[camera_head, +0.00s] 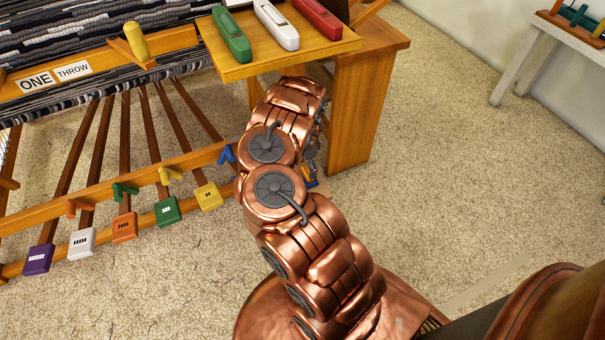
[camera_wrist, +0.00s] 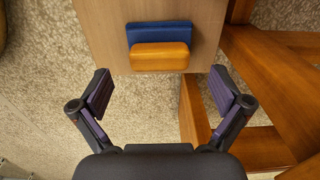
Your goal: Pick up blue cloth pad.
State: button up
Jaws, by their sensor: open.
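In the wrist view a blue block-shaped piece (camera_wrist: 160,34), which looks like the blue cloth pad, lies against an orange wooden block (camera_wrist: 160,56) on a pale wooden panel. I cannot make out its cloth texture. My gripper (camera_wrist: 162,92) is open and empty, with its two dark fingers spread wide. The blue piece and wooden block lie beyond the fingertips, roughly centred between them, with the wooden block nearer to me. Nothing touches the fingers. In the head view my copper arm hides most of this spot; only a small blue bit (camera_head: 312,182) shows beside it.
The loom has several coloured pedals, such as a yellow one (camera_head: 208,196), and a small blue peg (camera_head: 227,154) close to my arm. A wooden shelf (camera_head: 270,63) carries green, white and red shuttles above my arm. Carpet (camera_head: 440,150) is clear to the right.

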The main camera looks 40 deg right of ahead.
aim_at(308, 171)
jog(key=shift+s+d+f+b, duration=0.15)
jog(key=shift+f+b, duration=0.2)
jog(key=shift+f, duration=0.4)
jog(key=shift+s+d+f+b, duration=0.15)
jog(key=shift+f+b, duration=0.15)
jog(key=shift+f, duration=0.45)
notch_tip(308, 171, down, 4)
jog(key=shift+w+d+f+b, duration=0.1)
jog(key=shift+d+b, duration=0.05)
jog(key=shift+b, duration=1)
